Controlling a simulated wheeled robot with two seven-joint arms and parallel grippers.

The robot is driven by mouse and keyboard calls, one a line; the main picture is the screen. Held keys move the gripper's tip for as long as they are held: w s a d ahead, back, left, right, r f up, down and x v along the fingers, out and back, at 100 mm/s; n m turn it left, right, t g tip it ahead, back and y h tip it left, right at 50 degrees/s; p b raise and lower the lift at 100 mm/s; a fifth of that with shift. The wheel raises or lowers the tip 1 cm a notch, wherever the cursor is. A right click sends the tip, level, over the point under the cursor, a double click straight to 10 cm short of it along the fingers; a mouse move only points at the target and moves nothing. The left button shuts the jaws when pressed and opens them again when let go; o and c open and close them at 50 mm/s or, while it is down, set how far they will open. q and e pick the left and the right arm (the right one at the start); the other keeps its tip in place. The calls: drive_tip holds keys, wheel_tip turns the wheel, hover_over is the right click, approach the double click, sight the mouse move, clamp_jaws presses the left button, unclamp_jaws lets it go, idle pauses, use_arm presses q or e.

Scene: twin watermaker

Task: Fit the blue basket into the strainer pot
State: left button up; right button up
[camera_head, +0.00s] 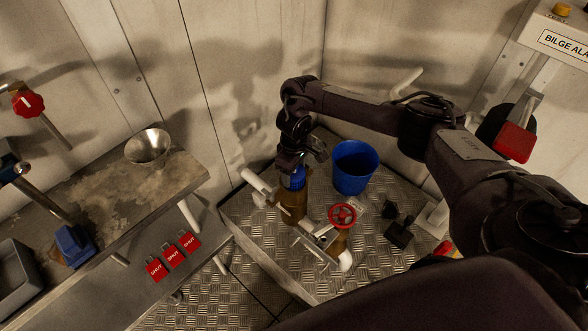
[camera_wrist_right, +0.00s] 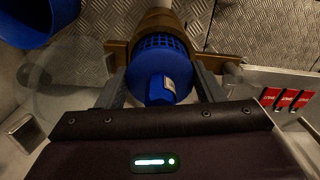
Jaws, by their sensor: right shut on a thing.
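The blue basket (camera_head: 293,180) is in my right gripper (camera_head: 303,158), right above the bronze strainer pot (camera_head: 292,207) on the metal deck. In the right wrist view the basket (camera_wrist_right: 160,68) sits between the two fingers (camera_wrist_right: 160,80) of the shut gripper. Its round top with a small handle faces the camera. Its mesh side lines up with the mouth of the pot (camera_wrist_right: 158,22), and its far end is hidden there. I cannot tell how deep it sits. My left gripper is not in view.
A blue bucket (camera_head: 354,167) stands right of the pot. A red handwheel (camera_head: 342,216) and white pipe are close in front. Black fittings (camera_head: 398,232) lie on the deck.

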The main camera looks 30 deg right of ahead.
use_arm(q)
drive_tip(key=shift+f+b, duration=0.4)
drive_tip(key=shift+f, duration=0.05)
use_arm(e)
drive_tip(key=shift+f, duration=0.8)
drive_tip(key=o, duration=0.9)
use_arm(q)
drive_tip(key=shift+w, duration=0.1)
use_arm(e)
drive_tip(key=shift+r, duration=0.55)
wheel_tip(320, 180, up, 6)
drive_tip(key=shift+f+p, duration=0.1)
drive_tip(key=shift+p, duration=0.6)
drive_tip(key=shift+r, duration=0.5)
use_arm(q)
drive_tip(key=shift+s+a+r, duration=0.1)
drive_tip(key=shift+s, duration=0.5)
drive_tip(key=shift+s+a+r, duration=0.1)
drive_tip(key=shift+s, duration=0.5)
use_arm(e)
drive_tip(key=shift+s+a, duration=0.1)
